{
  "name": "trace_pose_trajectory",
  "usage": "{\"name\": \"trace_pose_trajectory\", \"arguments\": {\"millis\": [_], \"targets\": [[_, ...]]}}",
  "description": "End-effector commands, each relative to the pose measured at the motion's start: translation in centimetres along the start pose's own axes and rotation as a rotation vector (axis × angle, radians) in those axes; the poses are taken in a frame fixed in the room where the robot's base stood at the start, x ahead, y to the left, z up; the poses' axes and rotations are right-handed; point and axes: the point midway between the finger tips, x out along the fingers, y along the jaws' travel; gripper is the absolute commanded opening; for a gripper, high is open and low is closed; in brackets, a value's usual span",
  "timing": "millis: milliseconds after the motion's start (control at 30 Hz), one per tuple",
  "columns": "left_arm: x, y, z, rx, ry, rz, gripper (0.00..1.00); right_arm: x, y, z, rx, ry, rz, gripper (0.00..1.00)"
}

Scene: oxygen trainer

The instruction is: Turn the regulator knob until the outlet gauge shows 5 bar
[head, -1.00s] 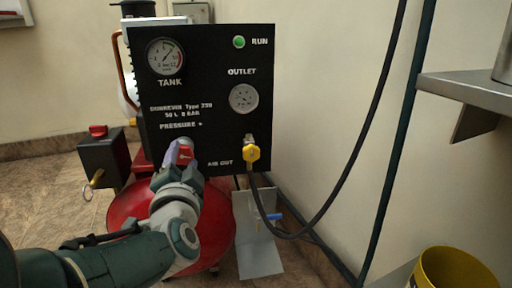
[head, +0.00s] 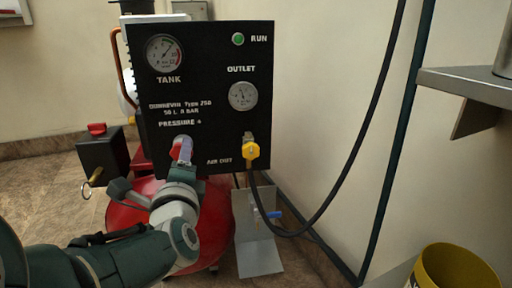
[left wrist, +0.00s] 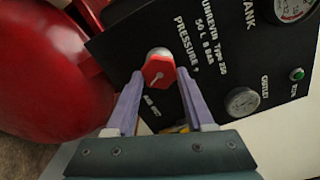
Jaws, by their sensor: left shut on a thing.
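The black control panel (head: 215,60) carries the red regulator knob (left wrist: 158,72) below the PRESSURE label. My left gripper (head: 182,150) comes up from below and is shut on the knob, with one finger on each side of it in the left wrist view (left wrist: 160,88). The outlet gauge (head: 243,96) is a round white dial at the panel's right; it also shows in the left wrist view (left wrist: 242,103). Its needle is too small to read exactly. The tank gauge (head: 165,54) is at the upper left. My right gripper is not in view.
A yellow air-out valve (head: 251,151) with a dark hose (head: 330,190) sits right of the knob. A red tank (head: 130,205) lies below the panel. A black box with a red top (head: 100,150) is at the left. A metal shelf (head: 470,82) and a yellow bucket (head: 456,270) are at the right.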

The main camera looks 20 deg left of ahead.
Motion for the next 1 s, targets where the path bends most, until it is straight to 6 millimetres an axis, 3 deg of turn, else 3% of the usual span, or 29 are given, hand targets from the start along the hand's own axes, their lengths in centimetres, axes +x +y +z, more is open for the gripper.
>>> {"name": "trace_pose_trajectory", "arguments": {"millis": [400, 1000], "targets": [[0.01, 0.1, 0.06, 0.24, -0.001, 0.0, 0.0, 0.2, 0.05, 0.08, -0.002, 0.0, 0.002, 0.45], [0.02, 0.04, 0.06, 0.296, -0.002, -0.002, 0.0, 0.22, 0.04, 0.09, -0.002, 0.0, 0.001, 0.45]]}}
